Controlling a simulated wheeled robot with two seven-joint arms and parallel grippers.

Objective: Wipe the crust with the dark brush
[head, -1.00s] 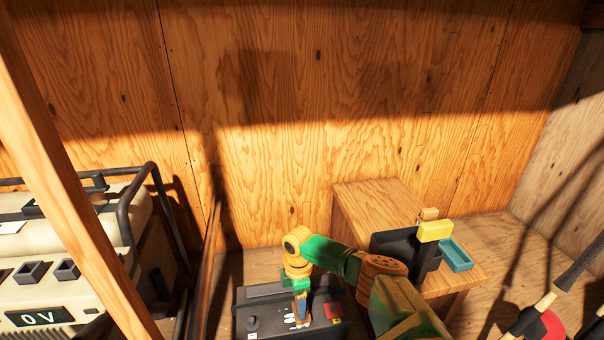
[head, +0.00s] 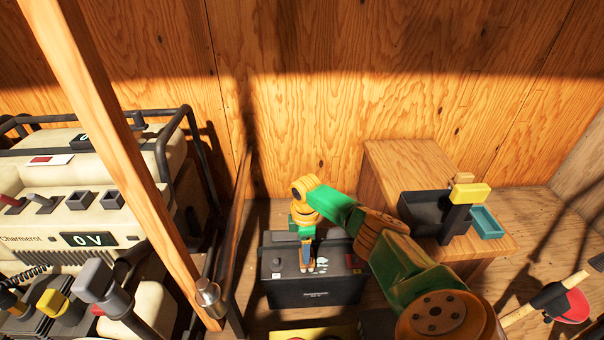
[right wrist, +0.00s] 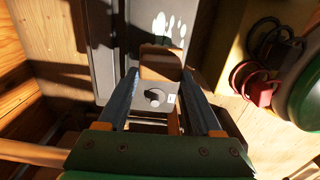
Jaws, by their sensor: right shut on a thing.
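The battery (head: 315,292) is a dark box on the floor, with white crust (head: 322,262) on its top. The crust also shows in the right wrist view (right wrist: 168,27) as several pale spots. My right gripper (head: 307,268) points down over the battery top, just left of the crust. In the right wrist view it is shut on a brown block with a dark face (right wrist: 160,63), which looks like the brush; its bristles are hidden. I cannot tell whether the brush touches the battery. My left gripper is not in view.
A wooden post (head: 120,150) and a cream machine (head: 60,215) stand left. A wooden step (head: 410,160) at right bears a black holder (head: 425,212), a yellow block (head: 470,193) and a teal tray (head: 487,222). Red clamps (right wrist: 262,92) lie right of the battery.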

